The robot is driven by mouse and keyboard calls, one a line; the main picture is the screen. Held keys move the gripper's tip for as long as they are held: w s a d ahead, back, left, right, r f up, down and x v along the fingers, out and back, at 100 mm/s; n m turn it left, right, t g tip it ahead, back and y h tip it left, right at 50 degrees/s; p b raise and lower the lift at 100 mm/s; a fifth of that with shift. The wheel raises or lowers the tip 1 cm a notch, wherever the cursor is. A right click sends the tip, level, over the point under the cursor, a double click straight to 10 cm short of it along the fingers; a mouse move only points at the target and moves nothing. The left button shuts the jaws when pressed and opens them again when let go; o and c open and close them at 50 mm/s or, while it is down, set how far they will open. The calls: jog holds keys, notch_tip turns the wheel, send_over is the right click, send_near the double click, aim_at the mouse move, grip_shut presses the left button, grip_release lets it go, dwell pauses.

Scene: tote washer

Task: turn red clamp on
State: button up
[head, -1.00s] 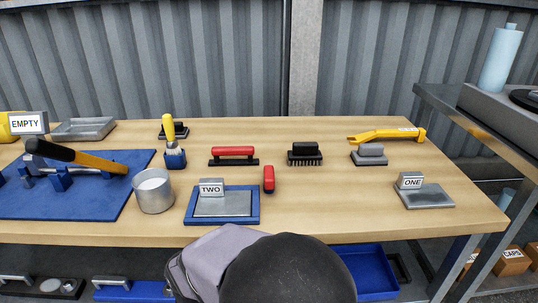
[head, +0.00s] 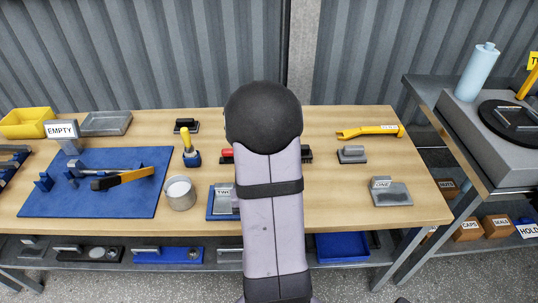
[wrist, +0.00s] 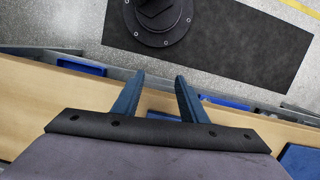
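A red handle (head: 227,153) on a dark base shows only at its left end, behind my arm. The upright red handle beside the blue fixture labelled TWO, seen in the earlier head view, is now hidden by my arm; its setting cannot be seen. The blue fixture (head: 210,212) holds a grey plate, partly covered by my arm. My gripper (wrist: 160,78) shows in the wrist view with two blue fingers apart and nothing between them. Beyond them are the bench edge and floor, with no red clamp in that view. In the head view my gripper is hidden behind my arm.
On the bench a blue mat (head: 140,205) holds a tool with an orange and black handle (head: 122,179). A metal cup (head: 179,193) stands between mat and fixture. A plate labelled ONE (head: 388,194) and a yellow bar (head: 369,131) lie at right.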

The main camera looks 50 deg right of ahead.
jog(key=shift+m+t, duration=0.3)
jog(key=shift+m, duration=0.3)
jog(key=w+d+r+p, duration=0.1)
jog(key=d, duration=0.1)
jog(key=d+r+p, duration=0.1)
jog(key=d+r, duration=0.1)
jog(key=w+d+r+p, duration=0.1)
jog(key=d+r+p, duration=0.1)
jog(key=shift+w+d+r, duration=0.2)
jog(key=shift+w+d, duration=0.05)
jog(key=shift+w, duration=0.05)
jog(key=shift+t+h, duration=0.7)
jog(key=shift+h, duration=0.1)
jog(key=w+d+r, duration=0.1)
jog(key=w+d, duration=0.1)
jog(key=d, duration=0.1)
jog(key=w+d+r, duration=0.2)
jog(key=w+d, duration=0.1)
jog(key=w+d+r, duration=0.2)
jog(key=w+d, duration=0.1)
jog(key=shift+w+b, duration=0.2)
jog(key=shift+b, duration=0.1)
jog(key=shift+s+a+f, duration=0.15)
jog(key=shift+s+a, duration=0.2)
jog(key=shift+f+p, duration=0.85)
jog(key=shift+f, duration=2.7)
grip_shut()
